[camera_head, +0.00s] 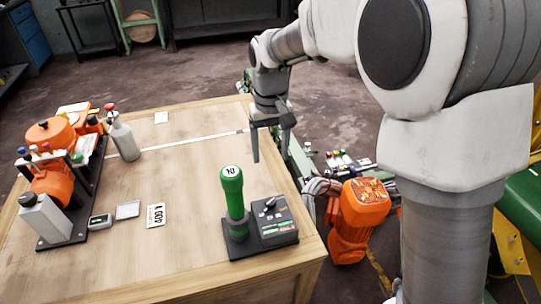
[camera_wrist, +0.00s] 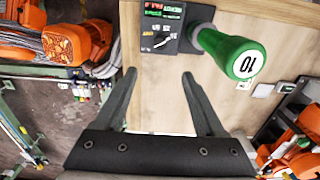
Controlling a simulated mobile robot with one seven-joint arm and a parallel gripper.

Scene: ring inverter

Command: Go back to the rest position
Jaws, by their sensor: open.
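My gripper (camera_head: 272,152) hangs above the right part of the wooden table (camera_head: 185,170), with its fingers pointing down. In the wrist view my gripper (camera_wrist: 165,95) shows two dark fingers spread wide apart with only bare table between them. A green cylindrical handle (camera_head: 232,190) with a white top marked 10 stands upright on a dark base, below and left of the gripper in the head view. The handle (camera_wrist: 232,55) is beyond the right finger in the wrist view, apart from it. A dark control box (camera_head: 270,218) sits beside the handle's base.
An orange machine assembly (camera_head: 50,180) and a grey bottle (camera_head: 122,138) stand at the table's left. A white card marked 400 (camera_head: 156,215) lies flat at the front. An orange robot (camera_head: 358,215) stands beyond the table's right edge. The table's middle is clear.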

